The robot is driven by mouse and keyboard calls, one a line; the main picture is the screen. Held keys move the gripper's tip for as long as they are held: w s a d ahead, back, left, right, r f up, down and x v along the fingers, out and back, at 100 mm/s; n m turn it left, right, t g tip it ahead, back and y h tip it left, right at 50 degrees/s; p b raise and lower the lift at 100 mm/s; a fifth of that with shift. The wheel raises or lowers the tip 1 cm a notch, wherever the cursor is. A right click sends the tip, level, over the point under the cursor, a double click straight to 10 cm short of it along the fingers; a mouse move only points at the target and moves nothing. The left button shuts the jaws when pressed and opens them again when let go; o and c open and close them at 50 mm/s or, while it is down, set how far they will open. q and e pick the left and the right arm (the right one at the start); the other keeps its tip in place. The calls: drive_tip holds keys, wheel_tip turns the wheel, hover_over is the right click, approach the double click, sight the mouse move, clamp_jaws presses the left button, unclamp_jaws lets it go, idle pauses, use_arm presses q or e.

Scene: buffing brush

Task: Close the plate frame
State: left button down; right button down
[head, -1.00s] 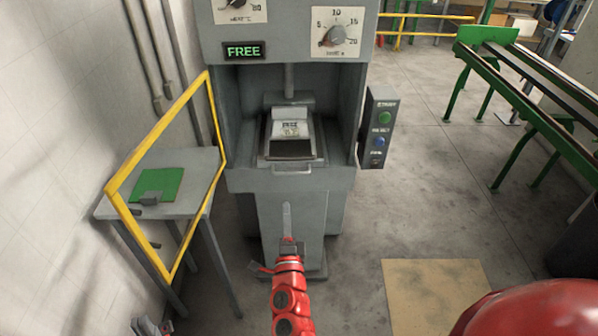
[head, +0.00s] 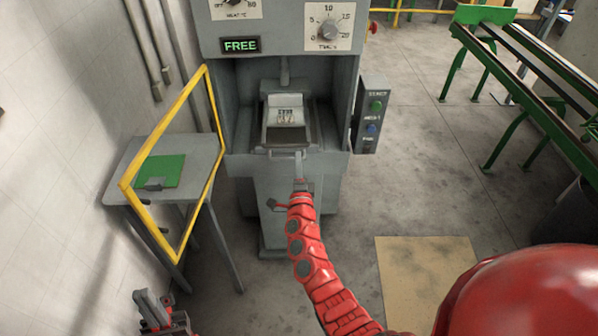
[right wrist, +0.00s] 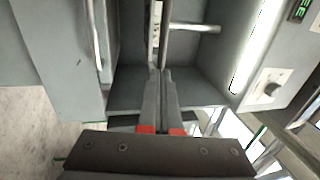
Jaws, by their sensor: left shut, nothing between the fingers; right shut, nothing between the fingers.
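The grey press (head: 299,215) has an open bay with a plate frame (head: 265,138) in it. The frame has a dark opening at its front, a pale labelled block (head: 286,108) behind, and a handle (head: 286,151) along its front edge. My right gripper (head: 299,157) is shut and empty, its tips at the right end of the handle; I cannot tell whether they touch it. In the right wrist view its shut fingers (right wrist: 161,75) point toward the bay. My left gripper (head: 150,304) is shut and empty at the lower left, away from the press.
A yellow guard rail (head: 124,188) stands in front of a grey side table (head: 207,150) with a green mat (head: 172,168). A button box (head: 370,118) is on the press's right side. A green-legged conveyor (head: 530,85) stands at right.

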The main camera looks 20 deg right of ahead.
drive_tip(key=shift+x, duration=1)
